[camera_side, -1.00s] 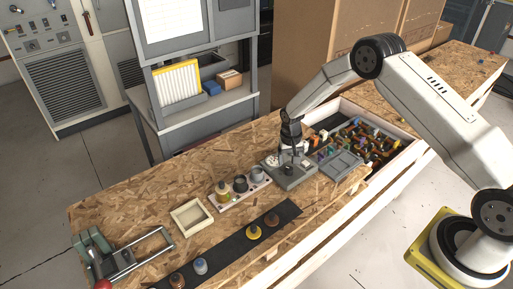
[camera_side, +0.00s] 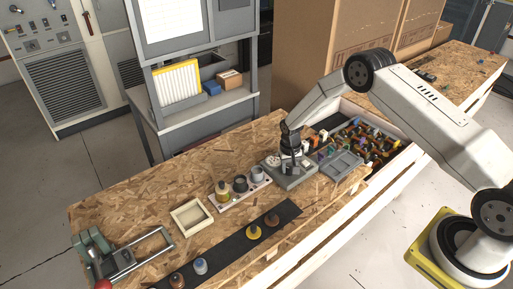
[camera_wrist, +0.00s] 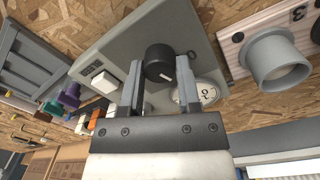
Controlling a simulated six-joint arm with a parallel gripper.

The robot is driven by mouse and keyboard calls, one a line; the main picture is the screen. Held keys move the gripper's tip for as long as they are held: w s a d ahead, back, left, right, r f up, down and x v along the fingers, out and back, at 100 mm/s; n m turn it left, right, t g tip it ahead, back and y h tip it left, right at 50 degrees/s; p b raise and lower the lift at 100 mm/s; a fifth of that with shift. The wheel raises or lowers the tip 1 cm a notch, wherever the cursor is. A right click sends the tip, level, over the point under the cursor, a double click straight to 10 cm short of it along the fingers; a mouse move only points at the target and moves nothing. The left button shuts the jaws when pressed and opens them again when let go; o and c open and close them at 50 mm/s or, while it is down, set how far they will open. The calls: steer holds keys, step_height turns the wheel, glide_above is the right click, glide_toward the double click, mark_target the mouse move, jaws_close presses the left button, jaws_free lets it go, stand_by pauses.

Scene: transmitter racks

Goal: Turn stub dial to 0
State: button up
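The stub dial is a black knob (camera_wrist: 159,62) with a white pointer line, on a grey box (camera_wrist: 120,55). The box also shows on the bench in the side view (camera_side: 297,181). A round white disc (camera_wrist: 207,92) bearing a mark like a 2 lies beside the knob, partly behind a finger. A white rocker switch (camera_wrist: 105,83) is on the box's other side. My gripper (camera_wrist: 163,66) is over the box, with its two fingers apart on either side of the knob. I see no clear contact with the knob. In the side view my gripper (camera_side: 291,160) hides the knob.
A holder strip (camera_side: 229,201) with several cups or knobs stands left of the box. A grey tray (camera_side: 343,165) and a bin of coloured parts (camera_side: 409,149) are to the right. A cream open box (camera_side: 191,217) and dark mat (camera_side: 228,252) lie on the bench.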

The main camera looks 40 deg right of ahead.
jaws_close()
steer(key=shift+n, duration=0.4)
steer(key=n, duration=0.7)
stand_by(0.4)
steer(key=o, duration=0.9)
jaws_free()
